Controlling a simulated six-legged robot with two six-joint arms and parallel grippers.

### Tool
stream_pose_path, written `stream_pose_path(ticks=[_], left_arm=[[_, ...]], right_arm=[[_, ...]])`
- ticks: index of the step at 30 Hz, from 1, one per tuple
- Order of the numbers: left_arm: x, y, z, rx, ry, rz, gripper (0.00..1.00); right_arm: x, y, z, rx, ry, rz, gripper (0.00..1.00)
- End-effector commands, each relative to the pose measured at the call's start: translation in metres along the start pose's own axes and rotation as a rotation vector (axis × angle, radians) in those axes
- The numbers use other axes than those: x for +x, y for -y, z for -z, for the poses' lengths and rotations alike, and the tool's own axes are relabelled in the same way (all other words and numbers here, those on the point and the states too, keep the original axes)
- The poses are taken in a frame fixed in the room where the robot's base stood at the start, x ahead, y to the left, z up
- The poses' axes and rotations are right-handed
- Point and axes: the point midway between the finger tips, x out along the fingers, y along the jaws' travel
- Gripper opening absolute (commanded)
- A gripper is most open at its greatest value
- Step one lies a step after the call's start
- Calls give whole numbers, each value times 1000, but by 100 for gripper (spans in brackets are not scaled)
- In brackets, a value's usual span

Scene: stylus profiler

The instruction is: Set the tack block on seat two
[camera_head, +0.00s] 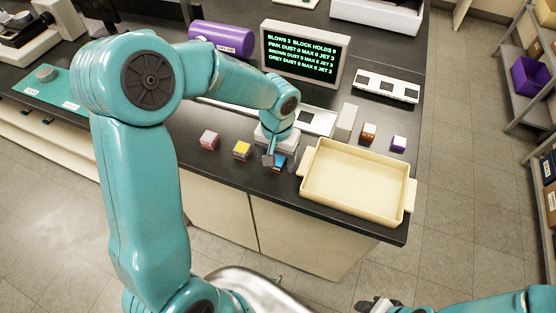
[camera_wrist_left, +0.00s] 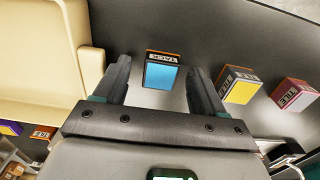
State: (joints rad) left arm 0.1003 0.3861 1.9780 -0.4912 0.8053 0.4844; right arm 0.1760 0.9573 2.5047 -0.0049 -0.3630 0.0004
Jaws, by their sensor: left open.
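The tack block (camera_head: 280,164), with a blue face and an orange-brown labelled side, sits on the dark bench left of the cream tray. In the left wrist view the tack block (camera_wrist_left: 161,75) appears between my left fingertips, with a gap on each side. My left gripper (camera_head: 273,158) is open at the block, partly covering it in the head view. My right gripper (camera_head: 378,305) shows only in part at the bottom edge; its jaws are unclear. A white plate with dark squares (camera_head: 387,86) and another pale plate (camera_head: 318,121) lie behind; I cannot read which place is seat two.
The cream tray (camera_head: 350,207) stands empty close on the right. A yellow block (camera_head: 242,150) and a pink block (camera_head: 209,139) stand left; orange (camera_head: 369,132) and purple (camera_head: 398,143) blocks stand behind the tray. A screen (camera_head: 304,54) and purple cylinder (camera_head: 222,39) are at the back.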

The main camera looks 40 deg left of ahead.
Motion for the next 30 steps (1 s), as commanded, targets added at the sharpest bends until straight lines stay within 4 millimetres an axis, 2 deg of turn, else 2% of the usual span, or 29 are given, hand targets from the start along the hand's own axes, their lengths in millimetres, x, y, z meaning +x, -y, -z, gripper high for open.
stream_pose_path(ticks=[7, 8, 13, 23, 26, 30], left_arm=[[4, 0, 1, 0, -2, 0, 70], [4, 0, 1, 0, -2, 0, 67], [3, 0, 1, 0, -1, 0, 12], [2, 0, 1, 0, -2, 0, 10], [-5, 0, 1, -1, -4, -1, 10], [-26, 0, 2, 1, -7, -1, 10]], right_arm=[[0, 0, 0, 0, 0, 0, 43], [0, 0, 0, 0, 0, 0, 43], [0, 0, 0, 0, 0, 0, 43], [0, 0, 0, 0, 0, 0, 43], [0, 0, 0, 0, 0, 0, 43], [1, 0, 0, 0, 0, 0, 43]])
